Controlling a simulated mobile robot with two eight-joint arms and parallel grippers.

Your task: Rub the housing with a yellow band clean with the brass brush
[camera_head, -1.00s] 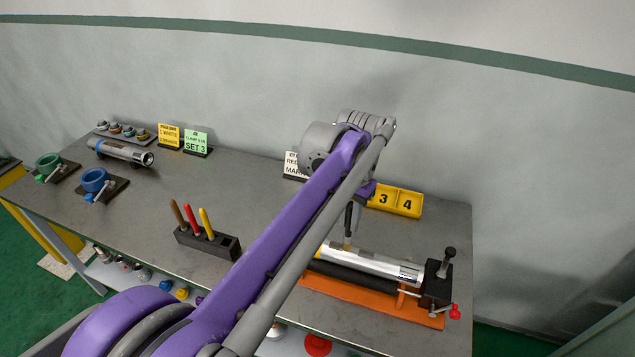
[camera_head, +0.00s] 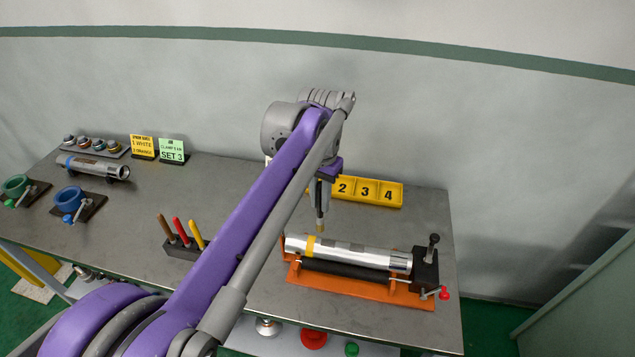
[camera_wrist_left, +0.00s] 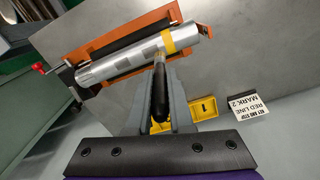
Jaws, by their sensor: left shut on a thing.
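The housing with a yellow band (camera_head: 355,254) is a silver cylinder lying in an orange vise (camera_head: 350,285). Its yellow band is near its left end, and it also shows in the left wrist view (camera_wrist_left: 110,67) with duller grey patches along its side. My left gripper (camera_head: 322,190) is above and behind the housing, shut on the brush (camera_head: 320,217). The brush points down, with a dark handle and a brass-coloured tip. The tip is close to the housing near the yellow band; it appears just clear of the surface. In the wrist view the handle (camera_wrist_left: 159,92) sits between both fingers. My right gripper is out of view.
Yellow numbered bins (camera_head: 368,191) stand behind the vise. A dark block with several coloured handles (camera_head: 182,246) stands to the left. The vise's black clamp (camera_head: 425,268) rises at the housing's right end. Another cylinder (camera_head: 95,167) lies far left. My left arm crosses the bench middle.

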